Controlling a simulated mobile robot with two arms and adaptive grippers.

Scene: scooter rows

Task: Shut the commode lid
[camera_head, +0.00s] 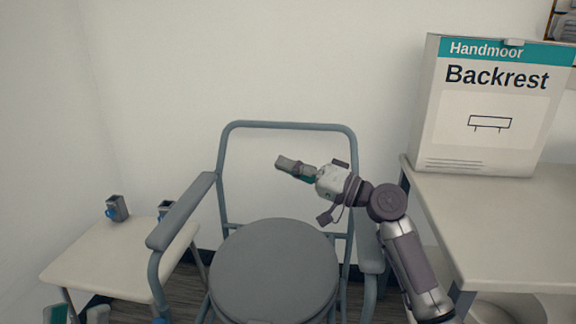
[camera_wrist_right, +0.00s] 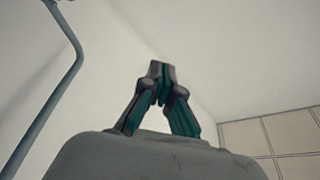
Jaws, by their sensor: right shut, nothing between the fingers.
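The commode (camera_head: 289,125) is a grey tubular chair with armrests and a backrest frame. Its round grey lid (camera_head: 275,268) lies flat over the seat and looks down; the opening is hidden. My right gripper (camera_head: 283,163) is shut and empty. In the head view it appears above the lid, across the open backrest frame, not touching the lid. Its closed fingertips show in the right wrist view (camera_wrist_right: 161,80), with a grey frame tube (camera_wrist_right: 66,85) to the left.
A pale table (camera_head: 490,225) at right bears a large "Backrest" box (camera_head: 490,120). A bare wall stands behind the commode.

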